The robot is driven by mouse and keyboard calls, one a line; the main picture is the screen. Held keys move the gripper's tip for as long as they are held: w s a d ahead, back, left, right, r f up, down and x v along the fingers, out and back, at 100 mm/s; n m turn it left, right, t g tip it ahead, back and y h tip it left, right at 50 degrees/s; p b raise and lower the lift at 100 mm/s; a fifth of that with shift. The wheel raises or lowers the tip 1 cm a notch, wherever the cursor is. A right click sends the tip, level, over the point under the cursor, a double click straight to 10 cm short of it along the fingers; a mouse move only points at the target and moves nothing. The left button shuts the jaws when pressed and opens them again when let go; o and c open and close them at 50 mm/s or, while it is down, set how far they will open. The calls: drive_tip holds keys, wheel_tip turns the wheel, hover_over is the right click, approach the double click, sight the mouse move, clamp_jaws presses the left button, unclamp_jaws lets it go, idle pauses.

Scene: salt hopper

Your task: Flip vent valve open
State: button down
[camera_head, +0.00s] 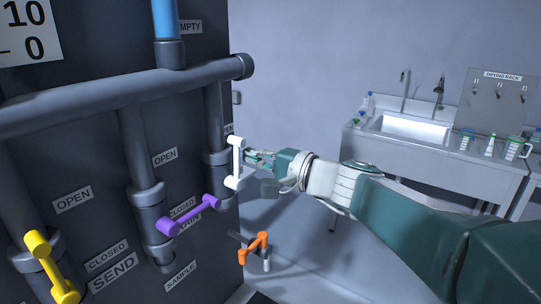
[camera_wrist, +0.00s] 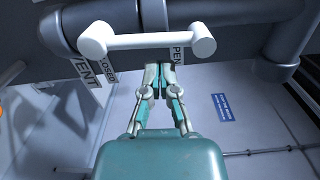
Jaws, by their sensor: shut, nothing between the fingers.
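The vent valve's white handle (camera_head: 236,162) stands upright along a grey pipe on the dark panel's right edge in the head view. In the wrist view the handle (camera_wrist: 150,41) lies across the top, with the VENT label (camera_wrist: 84,70) and part of a CLOSED label (camera_wrist: 100,88) by its left end. A partly hidden OPEN label (camera_wrist: 178,58) is near its right end. My gripper (camera_head: 250,158) is just right of the handle, shut and empty. In the wrist view its fingertips (camera_wrist: 160,68) are just below the handle; I cannot tell whether they touch it.
Yellow (camera_head: 50,268), purple (camera_head: 190,214) and orange (camera_head: 253,247) handles are left of and below the white one. A thick horizontal pipe (camera_head: 110,98) crosses above. A sink (camera_head: 410,128) and drying rack (camera_head: 498,92) stand far right; open floor lies between.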

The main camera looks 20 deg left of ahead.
drive_tip(key=shift+s+d, duration=0.2)
drive_tip(key=shift+s, duration=0.1)
drive_tip(key=shift+s+a+r, duration=0.1)
drive_tip(key=shift+s+a, duration=0.45)
drive_tip(key=shift+s, duration=0.1)
